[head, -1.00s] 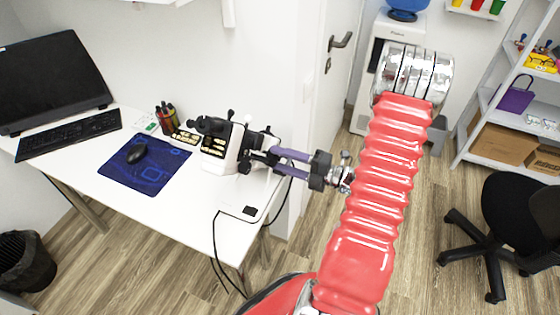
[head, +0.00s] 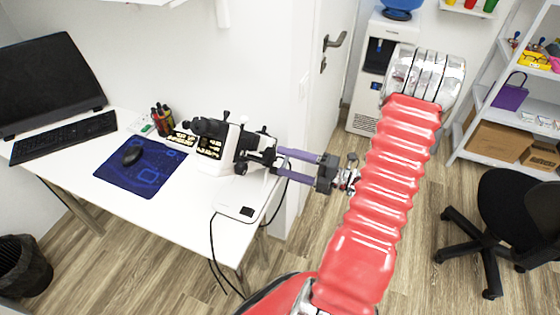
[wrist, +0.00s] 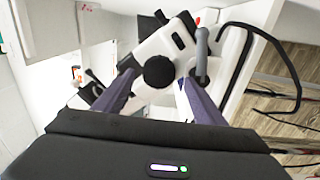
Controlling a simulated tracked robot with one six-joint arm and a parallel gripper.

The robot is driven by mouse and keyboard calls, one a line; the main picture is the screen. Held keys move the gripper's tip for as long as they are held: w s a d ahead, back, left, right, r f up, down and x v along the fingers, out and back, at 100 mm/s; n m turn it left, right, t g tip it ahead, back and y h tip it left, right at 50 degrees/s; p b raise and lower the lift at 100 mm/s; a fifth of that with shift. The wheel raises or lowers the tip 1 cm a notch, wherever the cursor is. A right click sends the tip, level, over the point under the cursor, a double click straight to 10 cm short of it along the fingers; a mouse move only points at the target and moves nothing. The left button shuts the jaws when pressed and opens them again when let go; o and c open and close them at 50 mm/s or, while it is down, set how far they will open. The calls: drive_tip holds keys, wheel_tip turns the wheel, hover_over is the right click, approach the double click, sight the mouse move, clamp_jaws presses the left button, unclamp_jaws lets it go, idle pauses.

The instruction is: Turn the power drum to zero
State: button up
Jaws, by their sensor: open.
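A white and black eye instrument (head: 214,160) stands at the right part of the white desk (head: 160,197); it also shows in the wrist view (wrist: 160,48). A round black knob (wrist: 159,72), which looks like the power drum, faces the wrist camera on the instrument's side. My gripper (head: 277,162) is beside the instrument's right side, with its purple fingers pointing at it. In the wrist view my gripper (wrist: 158,82) is open, one finger to each side of the knob. I cannot tell whether the fingers touch it. No scale reading is legible.
A blue mouse pad (head: 146,166), a pen holder (head: 162,120) and a monitor (head: 50,82) are on the desk to the left. A black cable (head: 212,250) hangs off the desk's front. A door (head: 328,70) is behind my arm; an office chair (head: 510,215) stands right.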

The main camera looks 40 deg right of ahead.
drive_tip(key=v, duration=1)
drive_tip(key=shift+s+d, duration=0.2)
drive_tip(key=shift+s, duration=0.1)
